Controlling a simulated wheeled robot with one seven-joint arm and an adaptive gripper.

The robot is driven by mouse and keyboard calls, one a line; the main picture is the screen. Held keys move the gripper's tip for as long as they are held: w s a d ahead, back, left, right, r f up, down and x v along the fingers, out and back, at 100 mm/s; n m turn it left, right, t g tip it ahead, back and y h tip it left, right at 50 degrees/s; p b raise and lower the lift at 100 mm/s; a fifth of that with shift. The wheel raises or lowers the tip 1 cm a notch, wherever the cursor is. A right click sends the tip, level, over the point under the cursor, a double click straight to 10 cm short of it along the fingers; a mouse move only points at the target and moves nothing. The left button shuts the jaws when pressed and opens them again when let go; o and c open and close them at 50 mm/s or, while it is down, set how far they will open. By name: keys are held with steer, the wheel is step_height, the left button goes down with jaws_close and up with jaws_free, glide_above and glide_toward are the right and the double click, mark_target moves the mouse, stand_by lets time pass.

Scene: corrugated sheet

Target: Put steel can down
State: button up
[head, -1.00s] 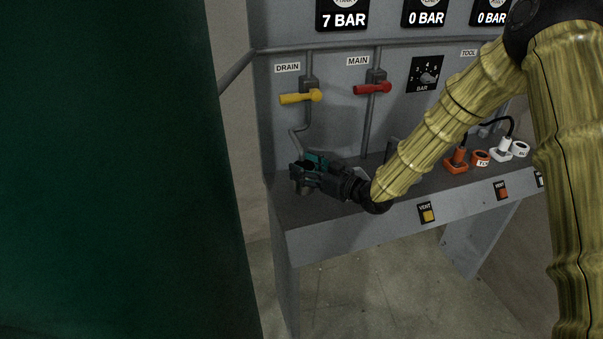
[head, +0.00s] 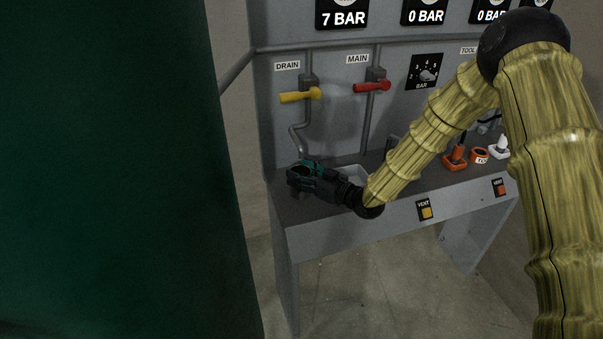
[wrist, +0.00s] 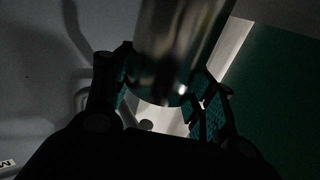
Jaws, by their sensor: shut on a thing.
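The steel can (wrist: 180,45) is a shiny grey metal cylinder at the top middle of the wrist view. It stands between the teal-padded fingers of my gripper (wrist: 160,97), which is shut on it. In the head view my gripper (head: 303,178) is over the left end of the grey bench shelf (head: 300,210), below the drain valve. The can is hidden or too dark to make out there. I cannot tell whether the can's base touches the shelf.
A pale tray-like shape (head: 353,172) lies behind my gripper. The yellow drain handle (head: 300,96) and red main handle (head: 372,87) stick out from the panel above. Orange (head: 455,158) and white (head: 499,148) plugs stand at right. A dark green surface (head: 110,170) fills the left.

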steer(key=shift+s+f+b, duration=0.15)
steer(key=shift+f+b, duration=0.15)
steer(key=shift+f, duration=0.15)
steer(key=shift+s+f, duration=0.15)
steer(key=o, duration=0.9)
steer(key=shift+f, duration=0.1)
steer(key=shift+c, duration=0.2)
steer(key=o, duration=0.3)
steer(key=shift+s+f, duration=0.1)
steer(key=shift+r, duration=0.3)
steer(key=shift+d+r+p, duration=0.1)
steer(key=shift+d+p, duration=0.05)
steer(key=shift+p, duration=0.2)
steer(key=v, duration=0.3)
steer(key=b+v, duration=0.1)
steer(key=v, duration=0.3)
steer(key=r+b+v, duration=0.1)
steer(key=v, duration=0.3)
steer(key=shift+d, duration=0.25)
